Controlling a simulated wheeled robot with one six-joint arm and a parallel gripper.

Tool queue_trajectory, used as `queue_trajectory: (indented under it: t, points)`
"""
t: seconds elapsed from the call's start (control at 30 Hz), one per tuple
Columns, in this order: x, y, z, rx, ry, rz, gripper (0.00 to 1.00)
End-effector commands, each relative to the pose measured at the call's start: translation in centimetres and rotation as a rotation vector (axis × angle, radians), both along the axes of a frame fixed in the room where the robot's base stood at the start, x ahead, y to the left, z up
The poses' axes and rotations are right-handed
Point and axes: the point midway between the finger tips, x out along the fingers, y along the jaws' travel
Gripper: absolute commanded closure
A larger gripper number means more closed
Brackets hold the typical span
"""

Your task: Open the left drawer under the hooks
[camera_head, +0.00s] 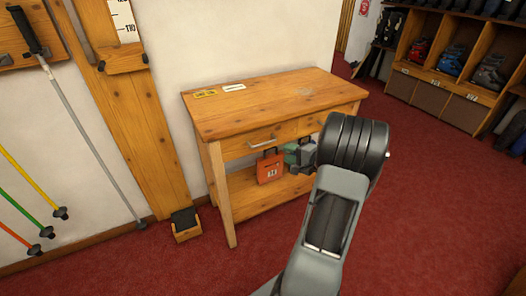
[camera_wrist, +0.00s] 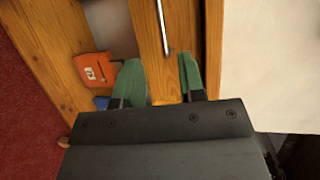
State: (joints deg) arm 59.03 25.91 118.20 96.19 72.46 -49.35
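A wooden bench (camera_head: 280,92) stands against the white wall. Its left drawer (camera_head: 238,147) has a silver bar handle (camera_head: 263,143) and looks closed. A second drawer front (camera_head: 311,123) sits to its right, partly hidden by my arm. In the wrist view the handle (camera_wrist: 162,25) runs down the drawer front (camera_wrist: 146,28), its near end ahead of my gripper (camera_wrist: 160,68). The green fingers are apart with nothing between them. I cannot tell how far the handle is from the fingertips.
Ski poles (camera_head: 92,145) hang left. A small wooden box (camera_head: 186,232) stands on the floor. Boot shelves (camera_head: 450,60) are at right; red carpet between is clear.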

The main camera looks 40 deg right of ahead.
Motion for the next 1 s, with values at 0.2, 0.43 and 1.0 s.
queue_trajectory:
  t: [0.2, 0.43, 1.0]
  points:
    - [3.3, 0.7, -0.8, 0.002, -0.005, -0.007, 0.63]
    - [7.5, 1.9, -1.6, 0.002, -0.003, -0.006, 0.63]
    - [12.4, 3.1, -2.4, 0.002, -0.004, -0.01, 0.63]
